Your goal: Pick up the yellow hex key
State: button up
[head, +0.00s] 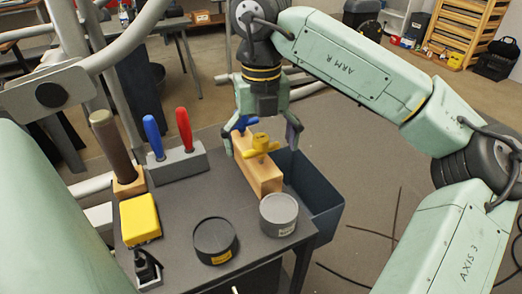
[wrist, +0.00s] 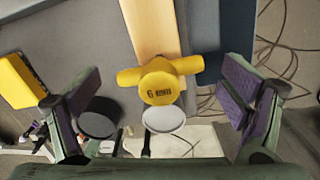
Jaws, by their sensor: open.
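The yellow hex key (head: 262,143) has a T-shaped handle and stands upright in a wooden block (head: 258,174) on the table. In the wrist view its handle (wrist: 160,82), marked "6 mm", lies between my two fingers, with a gap on each side. A blue hex key (head: 243,123) stands behind it in the same block. My gripper (head: 262,141) is open and points down over the block, its fingers on either side of the yellow handle. The yellow key's shaft is mostly hidden.
On the table (head: 180,208) are a grey tin (head: 279,214), a black tin (head: 215,241), a yellow box (head: 140,218) and a grey holder (head: 179,165) with blue- and red-handled tools. A dark bin (head: 318,195) adjoins the table's right edge.

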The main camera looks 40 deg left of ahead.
jog(key=shift+f, duration=1.2)
jog(key=shift+c, duration=0.6)
jog(key=c, duration=1.3)
jog(key=shift+o, duration=0.2)
notch_tip(320, 180, up, 10)
jog(key=shift+r+b, duration=0.1)
jog(key=shift+b, duration=0.25)
jog(key=o, duration=0.7)
jog(key=c, duration=1.1)
jog(key=shift+c, duration=0.2)
